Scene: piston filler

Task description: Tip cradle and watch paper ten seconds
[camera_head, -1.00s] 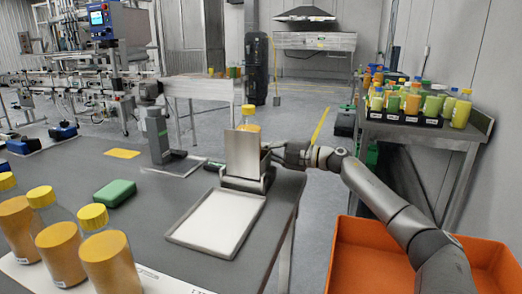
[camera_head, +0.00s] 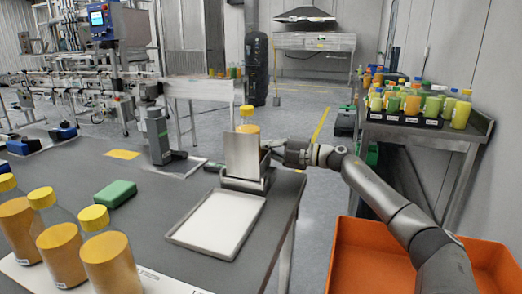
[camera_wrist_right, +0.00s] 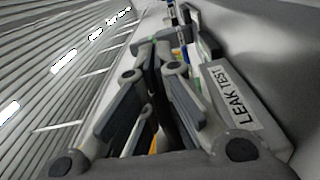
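The cradle (camera_head: 243,184) stands at the right end of the dark table, with an upright grey plate (camera_head: 242,154) at its front. A bottle with a yellow cap (camera_head: 247,111) sits behind the plate, mostly hidden, and looks upright. A white sheet of paper (camera_head: 218,222) lies flat in a shallow tray in front of the cradle; I see no clear stain on it. My right gripper (camera_head: 272,153) is at the cradle's right side. In the right wrist view its fingers (camera_wrist_right: 160,60) close in on a narrow dark part, seemingly the cradle's handle. A "LEAK TEST" label (camera_wrist_right: 229,97) shows beside them. My left gripper is out of view.
Several orange-filled bottles (camera_head: 110,262) stand at the front left, near a green block (camera_head: 115,193). A grey stand (camera_head: 158,137) is left of the cradle. An orange bin (camera_head: 370,262) is below my right arm. A side table (camera_head: 420,137) holds many bottles.

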